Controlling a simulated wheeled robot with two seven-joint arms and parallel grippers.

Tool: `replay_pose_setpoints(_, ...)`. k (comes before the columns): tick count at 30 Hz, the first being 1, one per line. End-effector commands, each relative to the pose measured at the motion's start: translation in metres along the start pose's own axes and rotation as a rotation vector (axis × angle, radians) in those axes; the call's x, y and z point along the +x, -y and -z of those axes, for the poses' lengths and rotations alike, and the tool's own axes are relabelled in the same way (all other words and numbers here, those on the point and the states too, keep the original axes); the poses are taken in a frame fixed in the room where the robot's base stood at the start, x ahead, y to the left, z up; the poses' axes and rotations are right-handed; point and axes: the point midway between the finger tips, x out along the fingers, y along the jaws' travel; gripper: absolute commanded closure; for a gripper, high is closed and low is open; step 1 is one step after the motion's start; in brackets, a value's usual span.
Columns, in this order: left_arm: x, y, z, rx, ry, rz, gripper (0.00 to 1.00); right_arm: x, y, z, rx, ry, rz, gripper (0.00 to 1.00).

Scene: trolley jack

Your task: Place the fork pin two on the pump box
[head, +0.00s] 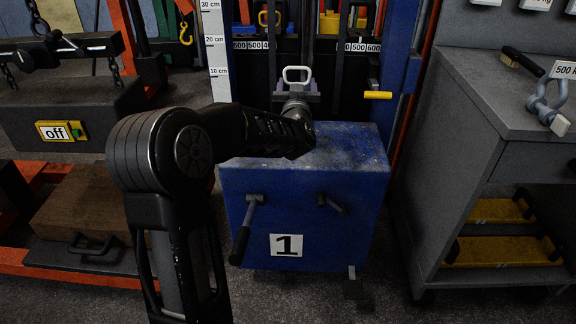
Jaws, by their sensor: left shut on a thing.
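My left arm reaches in from the left over the blue pump box (300,215), which bears a white label "1". My left gripper (297,92) is beyond the arm's wrist, above the box's far edge and in front of the dark upright frame. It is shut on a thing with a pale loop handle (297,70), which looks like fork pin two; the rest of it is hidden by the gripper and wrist. The box's top is bare where it shows to the right of my arm. My right gripper is not in view.
Two levers (246,228) stick out of the box's front, and a pedal (353,285) is low at its right. A yellow handle (378,95) juts from the frame's right side. A grey cabinet (480,95) with a shackle (545,105) stands right.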

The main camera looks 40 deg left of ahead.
Motion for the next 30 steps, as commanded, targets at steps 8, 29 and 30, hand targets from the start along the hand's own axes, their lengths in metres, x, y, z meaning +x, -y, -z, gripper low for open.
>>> replay_pose_setpoints(8, 0.005, -0.002, -0.01, 0.001, -0.001, -0.011, 0.86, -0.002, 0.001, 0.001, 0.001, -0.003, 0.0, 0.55)
replay_pose_setpoints(29, 0.005, -0.003, -0.061, 0.0, -0.002, -0.012, 0.86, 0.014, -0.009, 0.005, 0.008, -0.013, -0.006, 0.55)
replay_pose_setpoints(30, 0.005, -0.003, -0.06, 0.0, -0.002, -0.012, 0.86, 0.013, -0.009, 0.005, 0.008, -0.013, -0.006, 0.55)
